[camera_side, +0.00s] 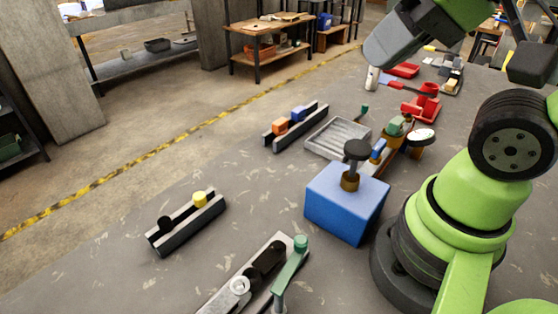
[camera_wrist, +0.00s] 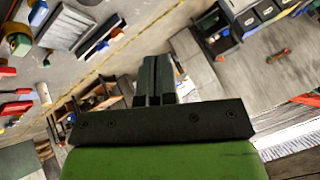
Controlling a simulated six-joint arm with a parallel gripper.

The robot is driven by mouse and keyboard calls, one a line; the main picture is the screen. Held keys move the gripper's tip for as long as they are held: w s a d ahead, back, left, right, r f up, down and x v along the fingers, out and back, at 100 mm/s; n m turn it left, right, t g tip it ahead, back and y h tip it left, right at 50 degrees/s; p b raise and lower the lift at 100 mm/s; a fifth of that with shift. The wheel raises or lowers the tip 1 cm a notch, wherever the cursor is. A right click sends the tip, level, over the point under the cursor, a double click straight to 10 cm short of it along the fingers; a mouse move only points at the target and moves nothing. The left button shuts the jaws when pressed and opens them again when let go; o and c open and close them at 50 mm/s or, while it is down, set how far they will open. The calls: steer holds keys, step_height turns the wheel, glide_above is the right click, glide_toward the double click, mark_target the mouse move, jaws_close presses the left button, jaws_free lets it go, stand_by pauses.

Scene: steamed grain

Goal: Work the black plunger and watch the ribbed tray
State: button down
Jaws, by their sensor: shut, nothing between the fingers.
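The black plunger (camera_side: 357,150) stands upright in a brass collar on top of a blue box (camera_side: 338,205) in the side view. Its round knob is raised clear of the box. The ribbed tray (camera_side: 325,148) is a grey, shallow tray lying on the table just behind the box; its ribbed floor looks empty. A grey tray, likely the same one, shows at the upper left of the wrist view (camera_wrist: 66,27). My gripper (camera_wrist: 154,64) has its two black fingers together with nothing between them. It is away from the plunger, and I cannot make out its fingertips in the side view.
A dark rail (camera_side: 295,127) with orange and blue blocks lies left of the tray. Another rail (camera_side: 187,222) holds a yellow piece and a black piece. A green-handled lever fixture (camera_side: 290,268) stands at the front. Red parts (camera_side: 424,103) lie farther back.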

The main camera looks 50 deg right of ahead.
stand_by(0.4)
steer(key=w+d+m+g, duration=0.1)
steer(key=w+m+g, duration=0.1)
steer(key=m, duration=0.8)
steer(key=w+d+m+g+h, duration=0.1)
steer(key=m+g, duration=0.4)
steer(key=m, duration=0.6)
steer(key=w+d+m+g+h, duration=0.1)
steer(key=w+d+m+g, duration=0.1)
steer(key=m, duration=0.9)
steer(key=shift+w+r+g, duration=0.15)
steer(key=shift+w+g, duration=0.2)
steer(key=shift+g, duration=0.45)
steer(key=shift+d, duration=0.1)
